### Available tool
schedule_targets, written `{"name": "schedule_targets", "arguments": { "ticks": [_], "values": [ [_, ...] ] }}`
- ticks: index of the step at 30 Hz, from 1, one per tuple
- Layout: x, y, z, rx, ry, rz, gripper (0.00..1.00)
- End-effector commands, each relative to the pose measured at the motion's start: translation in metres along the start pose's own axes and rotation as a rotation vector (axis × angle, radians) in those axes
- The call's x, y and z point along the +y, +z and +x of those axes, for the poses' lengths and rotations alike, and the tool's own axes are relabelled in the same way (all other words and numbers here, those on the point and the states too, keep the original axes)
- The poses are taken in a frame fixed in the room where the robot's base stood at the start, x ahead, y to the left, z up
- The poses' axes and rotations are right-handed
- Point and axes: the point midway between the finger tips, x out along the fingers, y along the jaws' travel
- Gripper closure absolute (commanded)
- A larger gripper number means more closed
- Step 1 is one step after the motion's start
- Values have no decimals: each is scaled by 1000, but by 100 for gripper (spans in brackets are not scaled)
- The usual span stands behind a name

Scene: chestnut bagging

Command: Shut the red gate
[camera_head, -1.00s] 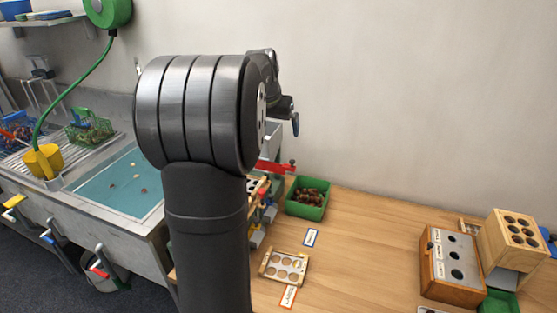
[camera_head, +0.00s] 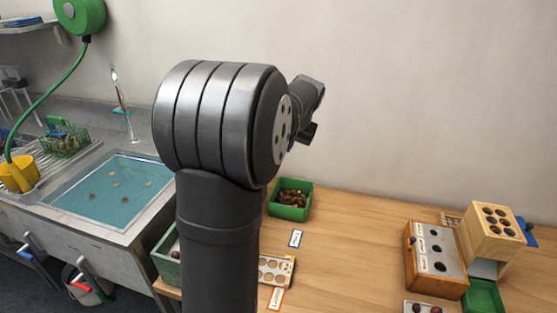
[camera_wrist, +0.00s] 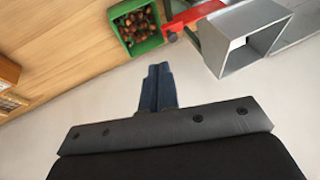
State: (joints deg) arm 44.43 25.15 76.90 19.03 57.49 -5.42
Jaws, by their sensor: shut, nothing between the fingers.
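The red gate (camera_wrist: 200,16) shows in the wrist view as a flat red bar beside an open grey square chute (camera_wrist: 240,42). Its lower end is by a small dark peg near the green bin. My gripper (camera_wrist: 157,75) has its blue fingers together and empty; their tips lie just below the gate in the picture, with a gap between. How far apart they are in depth I cannot tell. In the head view my gripper (camera_head: 308,133) is small and dark behind my arm, in front of the wall, and my arm hides the gate.
A green bin of chestnuts (camera_head: 306,210) stands on the wooden table (camera_head: 350,245). A wooden box with holes (camera_head: 410,255) and a wooden block with holes (camera_head: 475,235) stand at the right. A sink with blue water (camera_head: 110,205) is at the left. The table's middle is largely clear.

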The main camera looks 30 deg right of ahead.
Motion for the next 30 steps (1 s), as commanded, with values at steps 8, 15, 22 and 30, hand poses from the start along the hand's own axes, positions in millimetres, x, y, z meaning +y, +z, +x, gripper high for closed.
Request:
{"name": "schedule_targets", "arguments": {
  "ticks": [8, 15, 22, 30],
  "values": [
    [45, -4, -2, 62, -102, 50, 100],
    [42, -6, 28, 60, -105, 49, 100],
    [36, -9, 78, 59, -105, 48, 100],
    [12, -11, 110, 63, -105, 46, 100]
  ]
}}
